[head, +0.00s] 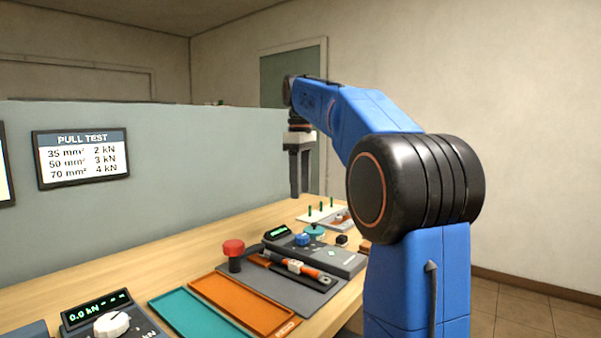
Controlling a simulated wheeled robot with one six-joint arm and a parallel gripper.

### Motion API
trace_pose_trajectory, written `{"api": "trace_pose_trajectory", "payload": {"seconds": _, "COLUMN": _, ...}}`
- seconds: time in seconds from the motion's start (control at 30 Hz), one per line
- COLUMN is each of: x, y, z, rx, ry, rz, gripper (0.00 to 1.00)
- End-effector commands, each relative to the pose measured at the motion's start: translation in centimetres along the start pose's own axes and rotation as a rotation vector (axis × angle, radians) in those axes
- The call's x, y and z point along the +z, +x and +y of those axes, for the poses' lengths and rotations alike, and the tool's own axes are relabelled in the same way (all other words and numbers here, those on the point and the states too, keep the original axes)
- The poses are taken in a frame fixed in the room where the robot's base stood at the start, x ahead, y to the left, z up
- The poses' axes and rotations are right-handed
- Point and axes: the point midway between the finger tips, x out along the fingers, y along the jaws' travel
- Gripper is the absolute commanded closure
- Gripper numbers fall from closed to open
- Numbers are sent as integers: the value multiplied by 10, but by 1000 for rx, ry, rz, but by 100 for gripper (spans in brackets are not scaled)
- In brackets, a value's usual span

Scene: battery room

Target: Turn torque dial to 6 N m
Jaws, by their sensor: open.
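A grey device (338,261) stands on the wooden bench, with a small green-lit display (277,232) and a blue knob (302,239), which looks like the torque dial. Its reading and the knob's pointer are too small to read. An orange-and-black wrench-like tool (296,267) lies in front of it. My gripper (299,193) hangs from the blue arm, fingers down, above and behind the blue knob in the picture. It is open, with nothing seen between the fingers, and is apart from the knob.
A red-topped knob (233,248) stands left of the tool. A teal tray (197,318) and an orange tray (243,302) lie in front. A pull tester with a white dial (112,323) is at lower left. A grey partition (200,165) stands behind the bench.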

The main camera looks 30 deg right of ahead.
Motion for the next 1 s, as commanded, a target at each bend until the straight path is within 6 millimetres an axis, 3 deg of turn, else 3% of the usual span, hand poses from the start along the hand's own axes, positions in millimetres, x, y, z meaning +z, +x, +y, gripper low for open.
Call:
{"api": "trace_pose_trajectory", "payload": {"seconds": 0.1, "x": 0, "y": -18, "z": 0, "rx": 1, "ry": 0, "rz": 1, "gripper": 50}}
{"api": "trace_pose_trajectory", "payload": {"seconds": 0.3, "x": 0, "y": -34, "z": 0, "rx": 0, "ry": 0, "rz": 0, "gripper": 50}}
{"api": "trace_pose_trajectory", "payload": {"seconds": 1.0, "x": 0, "y": -37, "z": 0, "rx": 0, "ry": 0, "rz": 0, "gripper": 50}}
